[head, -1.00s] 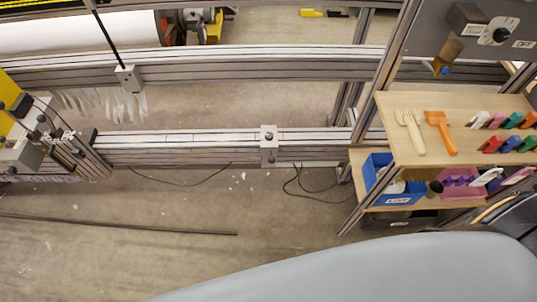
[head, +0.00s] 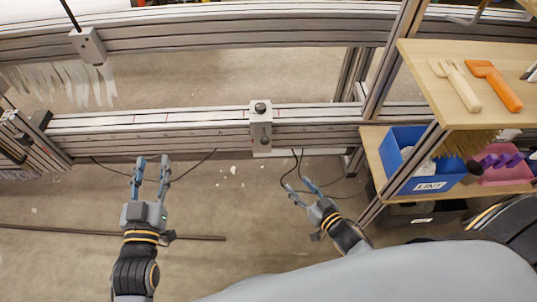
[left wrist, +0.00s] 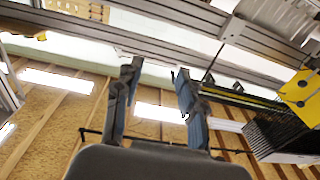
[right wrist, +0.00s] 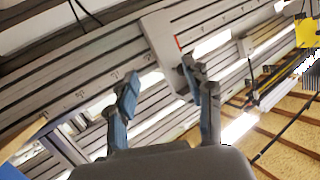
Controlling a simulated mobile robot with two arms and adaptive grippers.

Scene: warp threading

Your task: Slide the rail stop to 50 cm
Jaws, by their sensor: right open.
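The rail stop (head: 260,127) is a pale metal block with a dark knob, seated on the lower aluminium rail (head: 200,127) near the middle of the head view. Marks run along the rail, but their numbers are too small to read there. My left gripper (head: 153,165) is open and empty, below the rail and left of the stop. My right gripper (head: 298,185) is open and empty, below and right of the stop. In the right wrist view the stop (right wrist: 168,48) stands just beyond the open fingers (right wrist: 158,80). Neither gripper touches it.
An upper rail (head: 220,38) carries another block (head: 88,45) with a rod. At right stands a shelf (head: 440,80) with a cream fork and an orange tool; a blue bin (head: 405,170) sits below. A rail post is just left of the shelf.

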